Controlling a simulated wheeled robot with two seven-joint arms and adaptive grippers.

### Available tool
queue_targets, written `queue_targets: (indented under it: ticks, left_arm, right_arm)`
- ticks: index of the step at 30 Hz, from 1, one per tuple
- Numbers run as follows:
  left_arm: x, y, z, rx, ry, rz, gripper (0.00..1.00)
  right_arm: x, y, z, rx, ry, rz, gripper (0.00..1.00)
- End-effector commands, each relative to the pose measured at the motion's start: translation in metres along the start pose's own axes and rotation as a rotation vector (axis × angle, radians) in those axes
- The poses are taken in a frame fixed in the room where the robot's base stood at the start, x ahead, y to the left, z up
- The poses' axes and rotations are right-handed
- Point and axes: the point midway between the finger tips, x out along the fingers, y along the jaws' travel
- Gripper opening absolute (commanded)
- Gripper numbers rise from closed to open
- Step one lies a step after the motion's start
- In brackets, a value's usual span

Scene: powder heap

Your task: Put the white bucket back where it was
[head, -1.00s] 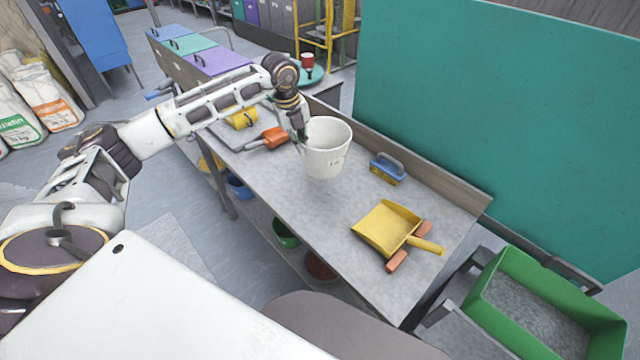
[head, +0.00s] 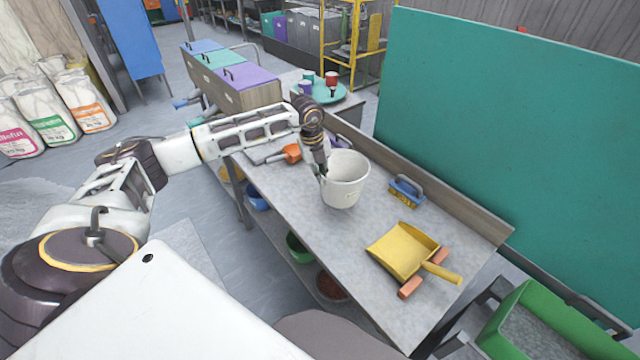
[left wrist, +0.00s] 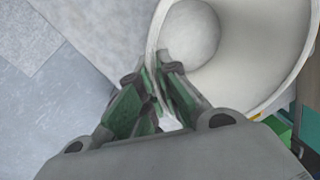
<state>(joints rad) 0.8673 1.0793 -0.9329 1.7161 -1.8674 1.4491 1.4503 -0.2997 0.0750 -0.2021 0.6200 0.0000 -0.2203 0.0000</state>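The white bucket (head: 345,182) is upright over the far-middle part of the grey workbench (head: 290,205). My left gripper (head: 322,172) is at the bucket's left side. In the left wrist view the bucket (left wrist: 275,45) is large at the upper right, and the green-padded fingers of the left gripper (left wrist: 160,85) close on its rim and wall. I cannot tell whether the bucket's base touches the bench. My right gripper is not in view.
A yellow dustpan (head: 400,250) leans over an orange-brown block (head: 410,287) near the bench's near end. A blue brush (head: 405,190) lies by the back board. An orange scoop (head: 291,153) lies beyond the bucket. The bench between bucket and dustpan is clear.

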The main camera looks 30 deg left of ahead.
Motion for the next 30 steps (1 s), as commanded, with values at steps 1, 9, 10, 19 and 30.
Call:
queue_targets:
  ticks: [1, 9, 10, 19, 30]
  left_arm:
    - [0.004, 0.001, 0.0, 0.0, 0.001, 0.0, 0.0]
    - [0.034, 0.005, -0.001, 0.0, 0.001, 0.001, 0.0]
    - [0.037, 0.006, -0.001, 0.0, 0.001, 0.0, 0.0]
    - [0.045, 0.007, 0.0, 0.001, 0.0, -0.001, 0.0]
    - [0.047, 0.008, -0.001, 0.0, 0.0, 0.001, 0.19]
  right_arm:
    - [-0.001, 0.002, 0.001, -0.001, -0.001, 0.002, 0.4]
    - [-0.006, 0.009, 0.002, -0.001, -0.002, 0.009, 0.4]
    - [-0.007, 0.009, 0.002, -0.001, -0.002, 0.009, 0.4]
    - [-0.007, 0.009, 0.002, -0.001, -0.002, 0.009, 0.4]
    - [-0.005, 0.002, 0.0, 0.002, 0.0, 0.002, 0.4]
